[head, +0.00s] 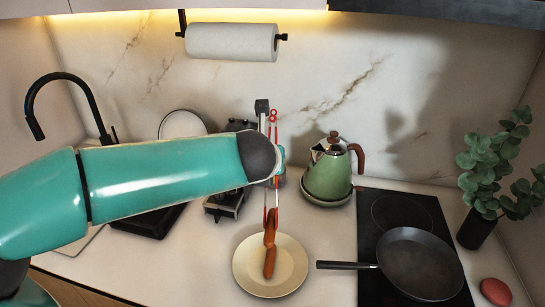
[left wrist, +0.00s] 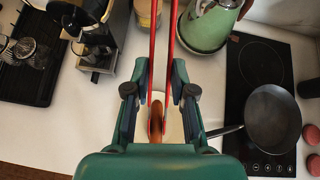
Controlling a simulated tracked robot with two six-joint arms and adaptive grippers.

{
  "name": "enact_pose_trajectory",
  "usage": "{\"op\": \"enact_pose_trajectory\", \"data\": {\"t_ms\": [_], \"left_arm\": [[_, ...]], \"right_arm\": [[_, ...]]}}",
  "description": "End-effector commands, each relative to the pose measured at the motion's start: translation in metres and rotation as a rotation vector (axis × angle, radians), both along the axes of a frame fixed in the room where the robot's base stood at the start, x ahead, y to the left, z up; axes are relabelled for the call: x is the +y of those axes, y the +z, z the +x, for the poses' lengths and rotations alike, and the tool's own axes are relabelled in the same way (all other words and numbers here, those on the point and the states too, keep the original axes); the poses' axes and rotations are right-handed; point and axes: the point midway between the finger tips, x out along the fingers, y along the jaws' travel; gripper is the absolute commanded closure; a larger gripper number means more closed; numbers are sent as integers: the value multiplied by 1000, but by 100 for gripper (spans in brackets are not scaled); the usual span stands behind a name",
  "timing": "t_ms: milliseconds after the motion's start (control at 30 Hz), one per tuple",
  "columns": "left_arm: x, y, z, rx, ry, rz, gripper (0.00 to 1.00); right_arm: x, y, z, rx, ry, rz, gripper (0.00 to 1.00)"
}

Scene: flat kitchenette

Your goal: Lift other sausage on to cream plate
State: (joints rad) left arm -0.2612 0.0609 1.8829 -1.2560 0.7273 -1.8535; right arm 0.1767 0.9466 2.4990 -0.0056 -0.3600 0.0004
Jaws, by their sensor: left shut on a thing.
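My left gripper (head: 277,172) is shut on the red tongs (head: 273,130); my arm hides most of it in the head view. In the left wrist view, the tong arms (left wrist: 152,60) run between its fingers. The tong tips reach down to a brown sausage (head: 270,226) over the cream plate (head: 243,268), and appear to hold it upright or tilted. Another sausage (head: 269,263) lies on the plate just below it in the picture. Whether the upper sausage touches the plate or the other one is unclear. One sausage shows in the left wrist view (left wrist: 157,112). My right gripper is not in view.
A black frying pan (head: 418,262) sits on the hob (head: 370,290), its handle pointing toward the plate. A green kettle (head: 331,165) stands behind the plate to the right. A coffee machine (left wrist: 88,20) stands back left. Counter left of the plate is clear.

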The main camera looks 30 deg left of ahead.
Motion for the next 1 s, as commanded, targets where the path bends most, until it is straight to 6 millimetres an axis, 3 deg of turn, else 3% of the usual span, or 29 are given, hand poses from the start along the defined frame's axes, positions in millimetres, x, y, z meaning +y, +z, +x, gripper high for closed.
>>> {"op": "enact_pose_trajectory", "data": {"t_ms": [433, 1000], "left_arm": [[1, -12, 0, -1, 2, -1, 100], [1, -75, 0, -1, 1, 0, 100]], "right_arm": [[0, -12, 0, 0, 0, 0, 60], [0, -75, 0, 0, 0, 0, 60]]}}
